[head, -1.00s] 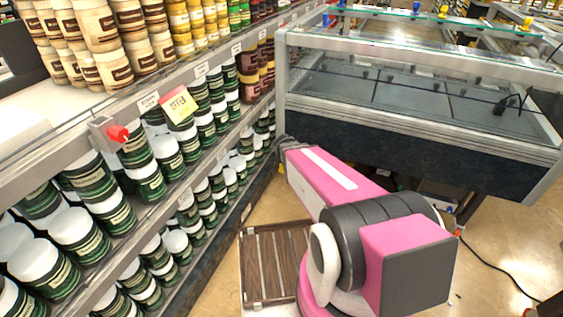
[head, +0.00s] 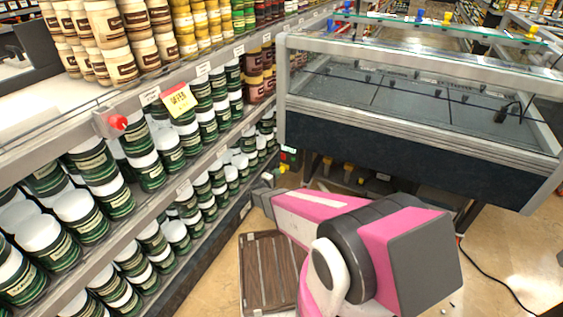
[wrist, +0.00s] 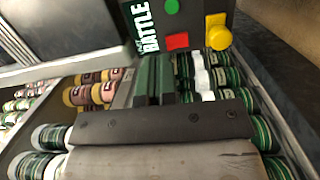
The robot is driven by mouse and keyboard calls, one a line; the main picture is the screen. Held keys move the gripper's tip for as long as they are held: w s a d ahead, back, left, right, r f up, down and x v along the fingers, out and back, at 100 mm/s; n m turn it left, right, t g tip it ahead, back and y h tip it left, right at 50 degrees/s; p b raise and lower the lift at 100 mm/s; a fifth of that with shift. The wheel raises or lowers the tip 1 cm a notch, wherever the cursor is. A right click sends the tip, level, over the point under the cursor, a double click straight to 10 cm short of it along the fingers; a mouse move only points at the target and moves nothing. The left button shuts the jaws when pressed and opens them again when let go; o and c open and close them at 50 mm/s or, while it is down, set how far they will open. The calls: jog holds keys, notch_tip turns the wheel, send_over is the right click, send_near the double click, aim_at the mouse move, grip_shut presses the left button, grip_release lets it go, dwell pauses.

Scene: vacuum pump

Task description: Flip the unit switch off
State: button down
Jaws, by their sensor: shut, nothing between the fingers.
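A dark control unit (wrist: 190,15) with white "BATTLE" lettering is at the top of the wrist view. Its face carries a green round button (wrist: 172,6), a red square button (wrist: 177,41) and a yellow knob-like switch (wrist: 217,32) at its right side. My gripper (wrist: 153,62) is shut and empty, its fingertips just below the unit's lower edge in the picture; I cannot tell whether they touch it. In the head view a small part of the unit (head: 289,152) seems to show by the shelf end, beyond my arm. My gripper is not clearly visible there.
A shelf (head: 150,100) full of green-and-white jars (head: 75,212) runs along the left. A glass-topped display case (head: 420,135) stands ahead, with dark space beneath. A brown slatted crate (head: 267,270) lies on the floor. A black cable (head: 495,275) runs at right.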

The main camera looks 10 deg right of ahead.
aim_at(283, 156)
jog(key=a+t, duration=0.1)
jog(key=a+f+n+y, duration=0.1)
jog(key=a+f+n+t, duration=0.1)
jog(key=shift+w+a+f+t+y, duration=0.25)
jog(key=shift+w+a+t+y, duration=0.05)
jog(key=shift+w, duration=0.05)
jog(key=x, duration=1.3)
jog(key=shift+w+d, duration=0.1)
jog(key=shift+w, duration=0.05)
jog(key=shift+w+d+r, duration=0.1)
jog(key=shift+w+d, duration=0.15)
